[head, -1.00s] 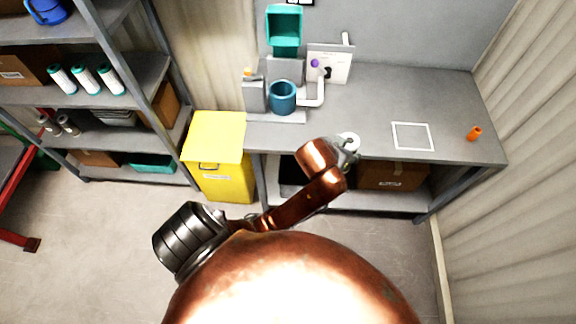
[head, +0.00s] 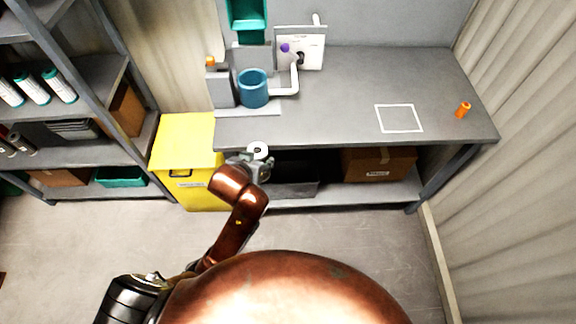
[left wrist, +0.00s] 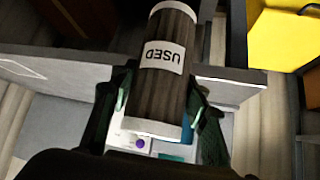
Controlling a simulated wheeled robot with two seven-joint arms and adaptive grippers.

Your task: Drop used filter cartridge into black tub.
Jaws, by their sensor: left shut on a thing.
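The used filter cartridge (left wrist: 165,75) is a dark brown cylinder with white end caps and a "USED" label. My left gripper (head: 257,160) is shut around it, with one finger on each side in the left wrist view. In the head view only the cartridge's white end (head: 257,149) shows, at the bench's front edge near the yellow bin; the gripper hides the rest. A black tub (head: 296,188) appears on the low shelf under the bench, right of my gripper, in shadow and partly hidden. My right gripper is not in view.
The grey bench (head: 350,90) holds a blue cup (head: 253,90), a white outlined square and an orange item (head: 463,110). A yellow bin (head: 185,140) stands left of the bench. A cardboard box (head: 378,163) sits right on the low shelf. The floor in front is clear.

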